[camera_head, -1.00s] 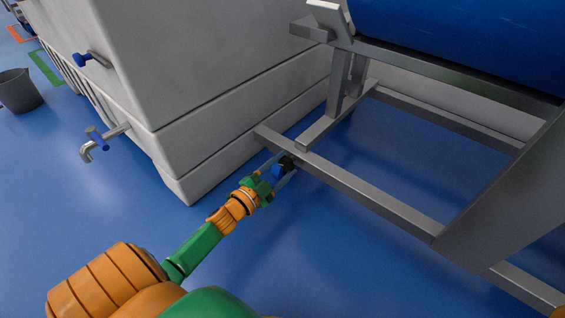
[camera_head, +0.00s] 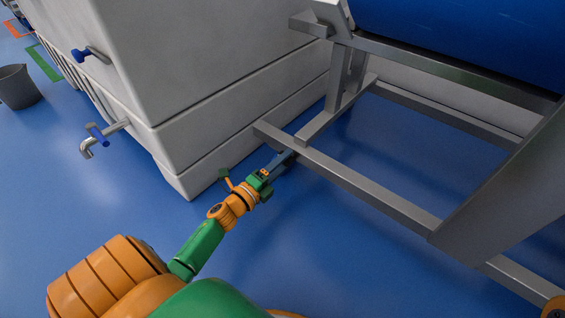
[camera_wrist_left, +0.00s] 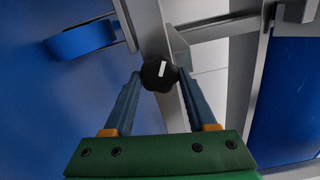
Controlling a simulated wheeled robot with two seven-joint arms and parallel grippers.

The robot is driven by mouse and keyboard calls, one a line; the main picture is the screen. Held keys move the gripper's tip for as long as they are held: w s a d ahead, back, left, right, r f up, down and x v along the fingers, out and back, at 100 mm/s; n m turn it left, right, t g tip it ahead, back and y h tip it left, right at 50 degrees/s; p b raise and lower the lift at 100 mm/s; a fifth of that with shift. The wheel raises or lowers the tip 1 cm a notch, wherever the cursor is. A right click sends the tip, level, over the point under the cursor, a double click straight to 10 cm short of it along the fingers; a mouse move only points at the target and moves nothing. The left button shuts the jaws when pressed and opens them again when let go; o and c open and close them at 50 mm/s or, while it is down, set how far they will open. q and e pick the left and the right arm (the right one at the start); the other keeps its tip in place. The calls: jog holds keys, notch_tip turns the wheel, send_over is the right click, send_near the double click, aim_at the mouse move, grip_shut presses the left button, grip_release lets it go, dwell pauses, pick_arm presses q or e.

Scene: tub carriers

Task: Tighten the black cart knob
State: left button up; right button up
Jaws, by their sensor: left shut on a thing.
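The black knob (camera_wrist_left: 152,83) has a lobed rim and a white mark on its face. My left gripper (camera_head: 284,160) reaches the frame from the lower left. In the left wrist view, the two fingers of my left gripper (camera_wrist_left: 160,76) are on either side of the knob and shut on it. My right gripper is not in view.
A large pale tub (camera_head: 225,75) stands close left of the frame, with a tap (camera_head: 104,134) low on its side. A blue drum (camera_head: 465,35) lies on the cart. A grey bucket (camera_head: 18,88) stands far left. The blue floor in front is clear.

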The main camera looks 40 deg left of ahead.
pick_arm(q)
jog(key=shift+m, duration=1.2)
jog(key=o, duration=1.4)
jog(key=shift+s, duration=0.1)
